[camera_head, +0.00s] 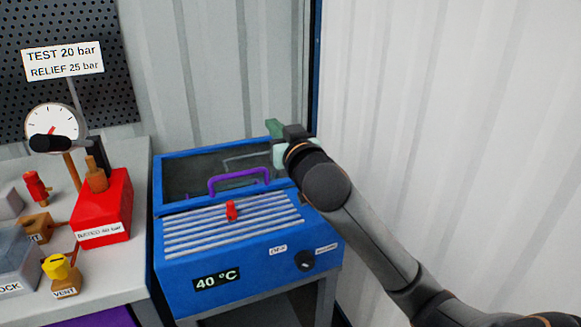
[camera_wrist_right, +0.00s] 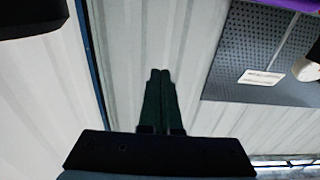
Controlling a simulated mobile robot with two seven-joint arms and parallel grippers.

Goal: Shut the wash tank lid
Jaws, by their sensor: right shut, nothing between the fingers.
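The blue wash tank (camera_head: 240,262) stands right of the bench, its display reading 40 °C. Its rear section shows a dark grey recess framed in blue, with a purple handle (camera_head: 238,180) at its front. I cannot clearly tell the lid apart from this blue frame (camera_head: 215,148). My right gripper (camera_head: 274,128) is at the tank's back right corner, by the wall. Its green fingers are together and empty, as the right wrist view (camera_wrist_right: 160,76) also shows. Whether it touches the tank is unclear. My left gripper is out of view.
A red part (camera_head: 231,210) lies on the ribbed front top of the tank. The bench (camera_head: 120,262) at left carries a red box (camera_head: 103,210), a gauge (camera_head: 52,122) and several small fittings. Corrugated walls close in behind and to the right.

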